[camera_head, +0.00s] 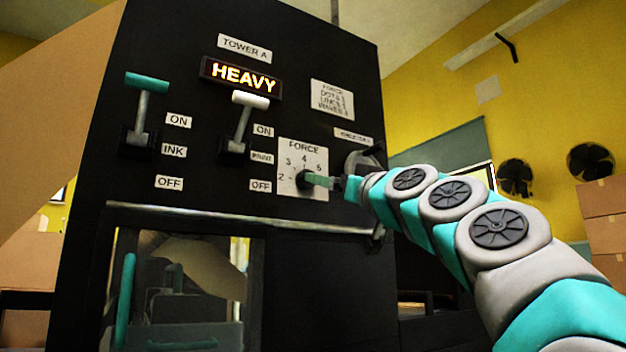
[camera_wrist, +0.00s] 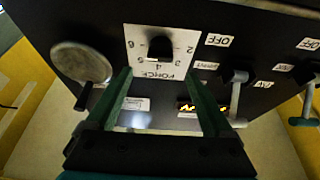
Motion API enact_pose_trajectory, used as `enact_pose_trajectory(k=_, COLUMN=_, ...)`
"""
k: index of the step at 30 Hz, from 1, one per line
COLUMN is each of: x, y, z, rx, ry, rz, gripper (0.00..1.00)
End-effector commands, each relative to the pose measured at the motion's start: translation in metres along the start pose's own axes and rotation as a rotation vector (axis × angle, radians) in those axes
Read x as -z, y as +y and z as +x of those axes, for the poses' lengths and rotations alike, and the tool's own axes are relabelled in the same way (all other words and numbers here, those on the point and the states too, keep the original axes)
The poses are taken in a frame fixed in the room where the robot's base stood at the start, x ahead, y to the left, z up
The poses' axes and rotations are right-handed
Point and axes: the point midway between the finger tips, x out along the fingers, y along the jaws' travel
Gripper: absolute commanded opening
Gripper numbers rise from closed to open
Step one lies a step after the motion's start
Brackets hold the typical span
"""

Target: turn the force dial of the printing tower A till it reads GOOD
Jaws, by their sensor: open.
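The printing tower A (camera_head: 200,60) is a black cabinet, and its lit display (camera_head: 242,77) reads HEAVY. The force dial (camera_head: 304,180) is a dark knob on a white plate marked with numbers under the word FORCE. In the wrist view the dial (camera_wrist: 160,47) appears upside down, beyond the fingertips and in line with the gap between them. My gripper (camera_wrist: 159,74) is open, with green fingers on either side of that gap and nothing between them.
Left of the dial are a white-handled print lever (camera_head: 243,122) and a teal-handled ink lever (camera_head: 140,110), both with handles up. A round metal part (camera_wrist: 80,62) with a dark handle sits beside the dial. A metal rail (camera_head: 230,217) runs below.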

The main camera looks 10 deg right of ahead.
Motion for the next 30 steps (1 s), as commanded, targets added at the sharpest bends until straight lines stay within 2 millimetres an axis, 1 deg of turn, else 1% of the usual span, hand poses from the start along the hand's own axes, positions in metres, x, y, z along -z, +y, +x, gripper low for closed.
enact_pose_trajectory(k=4, x=-0.002, y=0.001, z=0.017, rx=0.000, ry=-0.004, rz=0.002, gripper=0.86)
enact_pose_trajectory(k=8, x=0.001, y=0.001, z=0.032, rx=-0.001, ry=-0.002, rz=-0.002, gripper=0.86)
enact_pose_trajectory(k=12, x=-0.001, y=0.000, z=0.051, rx=0.001, ry=-0.006, rz=0.000, gripper=0.86)
enact_pose_trajectory(k=15, x=0.001, y=0.000, z=0.060, rx=0.000, ry=-0.002, rz=-0.001, gripper=0.86)
enact_pose_trajectory(k=20, x=-0.001, y=0.000, z=0.068, rx=0.000, ry=-0.002, rz=0.000, gripper=0.86)
enact_pose_trajectory(k=27, x=-0.001, y=0.000, z=0.068, rx=0.001, ry=-0.002, rz=0.001, gripper=0.86)
enact_pose_trajectory(k=28, x=-0.001, y=0.000, z=0.068, rx=0.001, ry=-0.002, rz=0.001, gripper=0.84)
enact_pose_trajectory(k=30, x=-0.001, y=0.000, z=0.068, rx=0.001, ry=-0.002, rz=0.001, gripper=0.76)
